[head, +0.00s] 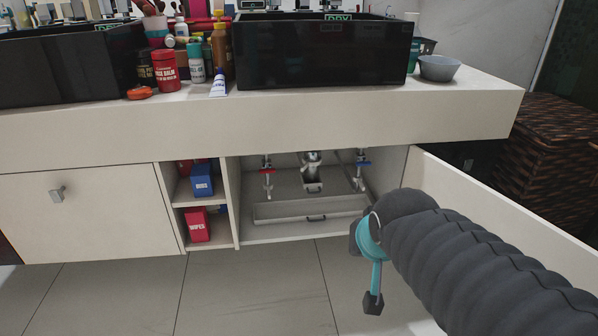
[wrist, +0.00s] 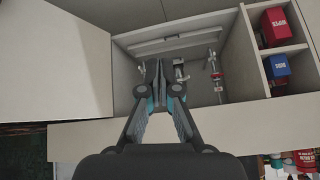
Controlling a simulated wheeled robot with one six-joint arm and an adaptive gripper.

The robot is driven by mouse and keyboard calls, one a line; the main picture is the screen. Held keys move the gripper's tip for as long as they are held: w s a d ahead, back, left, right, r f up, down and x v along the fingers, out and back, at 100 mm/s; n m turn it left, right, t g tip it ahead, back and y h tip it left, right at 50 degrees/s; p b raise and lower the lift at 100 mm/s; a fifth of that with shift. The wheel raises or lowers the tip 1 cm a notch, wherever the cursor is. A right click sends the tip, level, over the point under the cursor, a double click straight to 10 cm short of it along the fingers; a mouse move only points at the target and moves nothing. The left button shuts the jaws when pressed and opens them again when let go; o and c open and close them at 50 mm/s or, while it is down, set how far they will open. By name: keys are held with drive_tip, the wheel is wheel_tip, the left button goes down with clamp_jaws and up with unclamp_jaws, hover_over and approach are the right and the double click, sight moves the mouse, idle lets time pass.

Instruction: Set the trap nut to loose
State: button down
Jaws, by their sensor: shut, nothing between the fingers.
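The metal sink trap (head: 312,160) hangs at the back of the open cabinet under the right basin. Its nut is too small to make out, and I cannot tell its setting. In the wrist view, which looks in upside down, the trap (wrist: 180,70) shows just right of my gripper (wrist: 158,66). My gripper is shut and empty, its fingers pointing into the cabinet. It appears apart from the trap, though the depth is hard to judge. In the head view my arm stands in front of the cabinet's right side, and the fingertips cannot be made out clearly.
A red-handled valve (head: 267,170) and a blue-handled valve (head: 362,163) flank the trap. The open door (head: 490,200) juts out at right. Shelves with boxes (head: 202,180) stand left. The floor in front is clear.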

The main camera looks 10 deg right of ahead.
drive_tip(key=w+d+m+t, duration=0.2)
drive_tip(key=w+m, duration=0.1)
drive_tip(key=w, duration=0.9)
drive_tip(key=m+t+y+p, duration=0.35)
drive_tip(key=m+t, duration=0.45)
drive_tip(key=m, duration=0.3)
approach(306, 168)
drive_tip(key=w+d, duration=0.2)
drive_tip(key=w, duration=0.1)
drive_tip(key=shift+w+a+p, duration=0.5)
drive_tip(key=shift+w+a, duration=0.6)
drive_tip(key=shift+w, duration=0.1)
drive_tip(key=shift+w+a, duration=0.3)
drive_tip(key=shift+a, duration=0.1)
drive_tip(key=shift+f, duration=0.1)
